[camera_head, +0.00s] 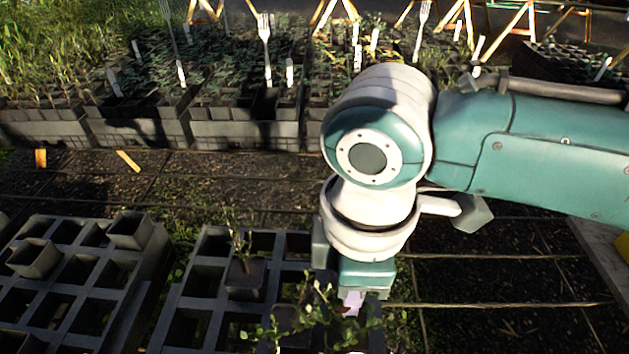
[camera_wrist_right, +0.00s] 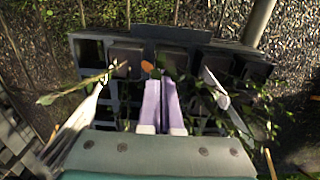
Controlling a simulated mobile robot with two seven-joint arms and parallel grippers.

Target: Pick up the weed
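My right gripper (camera_head: 352,305) points down over the front tray, beside a leafy green plant (camera_head: 308,312) in a dark pot. In the right wrist view its two lavender fingers (camera_wrist_right: 160,88) lie close together, with small leaves at their tips. I cannot tell whether they are shut or hold a stem. A smaller sprig (camera_head: 241,248) stands in another pot to the left. Leafy stems (camera_wrist_right: 225,112) spread right of the fingers in the wrist view. I cannot tell which plant is the weed. My left gripper is not in view.
The grey cell tray (camera_head: 163,325) holds the pots. Another grey tray (camera_head: 140,290) with mostly empty cells stands at left. Crates of seedlings (camera_head: 245,135) with white labels and forks line the back. In the wrist view a white fork (camera_wrist_right: 78,128) rises left of the fingers.

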